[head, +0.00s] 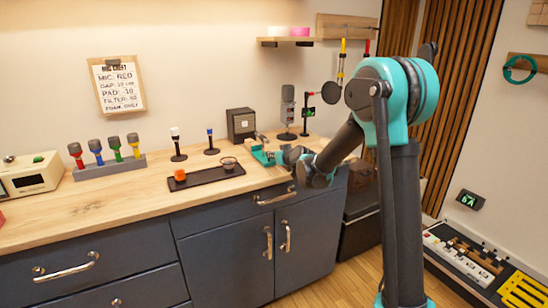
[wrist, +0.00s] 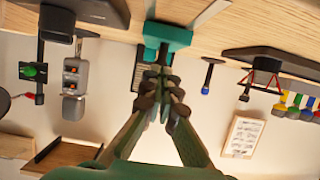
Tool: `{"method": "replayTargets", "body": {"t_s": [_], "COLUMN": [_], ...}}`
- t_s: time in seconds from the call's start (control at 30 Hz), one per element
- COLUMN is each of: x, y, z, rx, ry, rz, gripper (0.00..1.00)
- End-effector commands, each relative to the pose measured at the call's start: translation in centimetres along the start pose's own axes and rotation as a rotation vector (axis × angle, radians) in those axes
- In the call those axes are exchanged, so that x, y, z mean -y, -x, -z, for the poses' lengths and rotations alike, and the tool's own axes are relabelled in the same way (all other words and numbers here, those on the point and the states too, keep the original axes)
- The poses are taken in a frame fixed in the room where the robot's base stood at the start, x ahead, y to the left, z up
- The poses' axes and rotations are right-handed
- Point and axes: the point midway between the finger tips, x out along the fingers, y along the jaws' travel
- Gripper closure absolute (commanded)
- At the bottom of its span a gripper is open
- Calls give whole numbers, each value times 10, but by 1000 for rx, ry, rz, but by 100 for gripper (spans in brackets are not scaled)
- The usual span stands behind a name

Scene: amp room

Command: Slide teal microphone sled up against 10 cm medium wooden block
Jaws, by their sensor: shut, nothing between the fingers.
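The teal microphone sled (head: 263,157) lies on the wooden counter near its front right part. In the wrist view the teal sled (wrist: 168,36) is just beyond my fingertips. My gripper (head: 284,157) is low at the counter beside the sled. In the wrist view my gripper (wrist: 159,78) has its fingers together, with nothing between them. I cannot tell whether the fingertips touch the sled. A pale wooden bar (wrist: 210,13) lies beside the sled in the wrist view. I cannot tell whether it is the 10 cm medium wooden block.
A dark tray (head: 205,175) with an orange cup lies left of the sled. Two small stands (head: 177,143) and a rack of coloured microphones (head: 110,167) are farther left.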

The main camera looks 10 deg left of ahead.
Motion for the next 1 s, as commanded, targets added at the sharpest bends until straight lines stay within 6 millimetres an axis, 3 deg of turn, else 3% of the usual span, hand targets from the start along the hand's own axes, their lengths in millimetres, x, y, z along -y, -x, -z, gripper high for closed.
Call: {"method": "replayTargets", "body": {"t_s": [1.0], "x": [0], "y": [-35], "z": [13], "rx": [-1], "ry": [0], "rz": [-1], "gripper": [100]}}
